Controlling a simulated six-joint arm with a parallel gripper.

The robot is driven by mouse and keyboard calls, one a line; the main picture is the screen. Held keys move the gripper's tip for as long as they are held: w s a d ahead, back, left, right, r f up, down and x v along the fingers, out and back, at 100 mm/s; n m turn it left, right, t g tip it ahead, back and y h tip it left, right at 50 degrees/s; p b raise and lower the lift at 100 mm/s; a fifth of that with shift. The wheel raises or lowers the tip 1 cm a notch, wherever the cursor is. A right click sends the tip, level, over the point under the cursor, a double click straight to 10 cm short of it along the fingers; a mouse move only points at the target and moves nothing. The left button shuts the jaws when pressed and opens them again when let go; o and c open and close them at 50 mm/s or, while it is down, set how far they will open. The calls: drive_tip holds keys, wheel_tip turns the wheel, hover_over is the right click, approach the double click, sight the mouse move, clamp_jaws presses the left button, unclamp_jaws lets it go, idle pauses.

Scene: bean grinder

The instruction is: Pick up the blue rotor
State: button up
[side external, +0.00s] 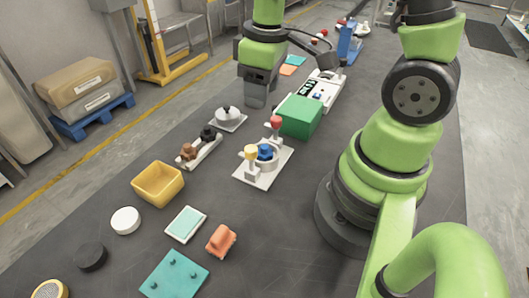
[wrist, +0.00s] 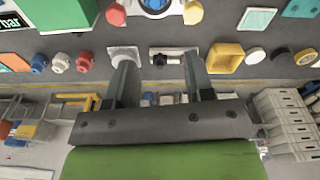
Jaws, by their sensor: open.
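The blue rotor (side external: 265,152) sits in a round grey-white housing on a white base plate (side external: 250,178), between a yellow-topped post (side external: 251,152) and a red-topped post (side external: 276,123). In the wrist view the blue rotor (wrist: 154,4) is cut by the top edge, between the red and yellow tops. My gripper (side external: 256,100) is above the table, behind the rotor and apart from it. In the wrist view my gripper (wrist: 159,60) has its two fingers spread with nothing held between them.
A green box (side external: 300,117) stands close behind the base plate. A grey-lidded piece (side external: 229,115) and a narrow white tray with brown and black knobs (side external: 199,150) lie to the left. A yellow bin (side external: 158,183) and teal plates are nearer the camera.

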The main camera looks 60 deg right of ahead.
drive_tip(key=n+g, duration=0.1)
hover_over(264, 146)
wheel_tip(264, 146, down, 7)
drive_tip(key=shift+f, duration=3.25)
clamp_jaws()
